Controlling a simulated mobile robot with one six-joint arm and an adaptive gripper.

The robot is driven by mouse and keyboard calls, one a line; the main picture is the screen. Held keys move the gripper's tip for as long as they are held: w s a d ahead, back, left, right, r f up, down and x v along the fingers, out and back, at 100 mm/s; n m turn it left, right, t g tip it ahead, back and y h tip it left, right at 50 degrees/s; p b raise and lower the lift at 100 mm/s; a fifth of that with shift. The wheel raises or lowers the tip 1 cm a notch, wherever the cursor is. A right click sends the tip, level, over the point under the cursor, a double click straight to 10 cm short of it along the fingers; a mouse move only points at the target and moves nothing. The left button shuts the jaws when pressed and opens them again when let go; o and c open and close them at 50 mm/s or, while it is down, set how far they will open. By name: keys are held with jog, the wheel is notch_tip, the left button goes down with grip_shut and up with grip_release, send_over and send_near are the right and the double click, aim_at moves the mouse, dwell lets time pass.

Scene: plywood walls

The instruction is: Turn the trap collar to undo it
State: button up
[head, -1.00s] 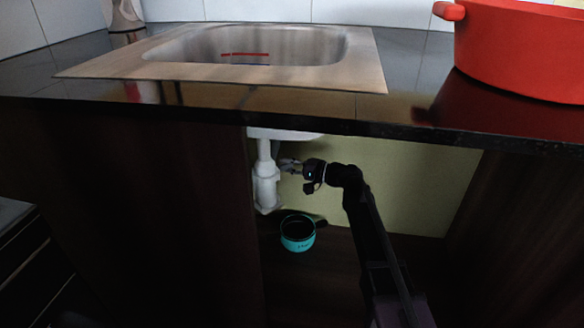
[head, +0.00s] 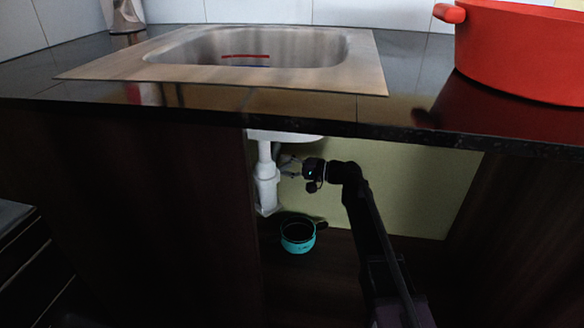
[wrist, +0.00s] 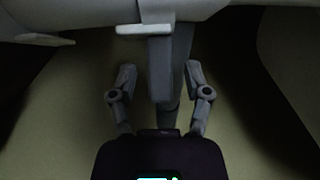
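The white sink trap (head: 266,188) hangs under the sink at the left of the cabinet opening. Its pipe (head: 264,150) runs up to the white underside of the basin. My gripper (head: 288,167) is just right of the trap, level with its upper part. In the wrist view, my gripper (wrist: 160,72) has its two fingers spread on either side of a grey upright part of the trap (wrist: 160,65). A gap shows between each finger and that part, so the gripper is open. I cannot clearly make out the collar in the dim light.
A turquoise pot (head: 298,236) stands on the cabinet floor below the trap. The dark countertop (head: 400,125) crosses above my arm, with the steel sink (head: 110,65) and a red pot (head: 520,50) on it. The cabinet is free right of my arm.

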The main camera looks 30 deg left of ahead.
jog(key=shift+d, duration=0.1)
jog(key=v, duration=1.1)
jog(key=shift+d, duration=0.35)
jog(key=shift+w+d, duration=0.1)
jog(key=shift+w, duration=0.05)
jog(key=s+d+m+t+h+p, duration=0.1)
jog(key=s+d+h+p, duration=0.3)
jog(key=d, duration=1)
jog(key=s+d+m+t+h+p, duration=0.1)
jog(key=s+d+h+p, duration=0.4)
jog(key=d, duration=1)
jog(key=s+d+m+t+h+p, duration=0.1)
jog(key=s+d+t+h+p, duration=0.2)
jog(key=d+h+p, duration=0.5)
jog(key=s+d+p, duration=0.1)
jog(key=d, duration=0.6)
jog(key=shift+s+d, duration=0.25)
jog(key=shift+s, duration=0.1)
